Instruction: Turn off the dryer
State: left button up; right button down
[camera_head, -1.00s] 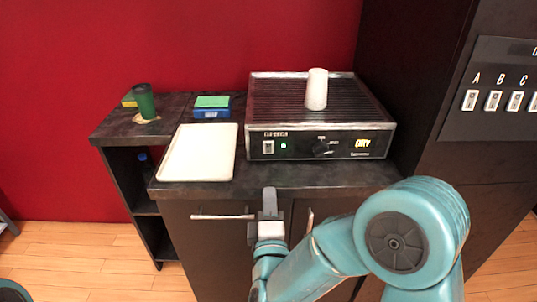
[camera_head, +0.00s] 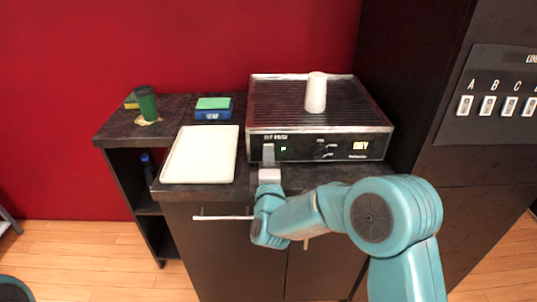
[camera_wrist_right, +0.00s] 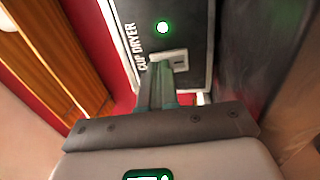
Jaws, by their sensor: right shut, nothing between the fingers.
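The cup dryer (camera_head: 345,147) is a dark box with a ribbed top, standing on the counter. A white cup (camera_head: 316,92) stands upright on its top. In the right wrist view the fingertips (camera_wrist_right: 157,65) are at or very near the pale switch (camera_wrist_right: 176,61), below the green light (camera_wrist_right: 163,28); contact is unclear.
A white tray (camera_head: 200,154) lies left of the dryer. A green cup (camera_head: 147,103) and sponges (camera_head: 212,108) are further left and behind. A dark cabinet with switches A, B, C (camera_head: 487,105) stands at the right. Cabinet doors are below the counter.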

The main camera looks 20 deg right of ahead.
jog(key=shift+w+d, duration=0.1)
jog(key=shift+w, duration=0.1)
jog(key=shift+r, duration=0.1)
jog(key=r+p, duration=0.1)
jog(key=p, duration=0.2)
jog(key=shift+w+r+g, duration=0.2)
jog(key=shift+g, duration=0.2)
jog(key=shift+d+f+g, duration=0.1)
jog(key=shift+f+g, duration=0.1)
jog(key=shift+g, duration=0.1)
jog(key=shift+f, duration=0.2)
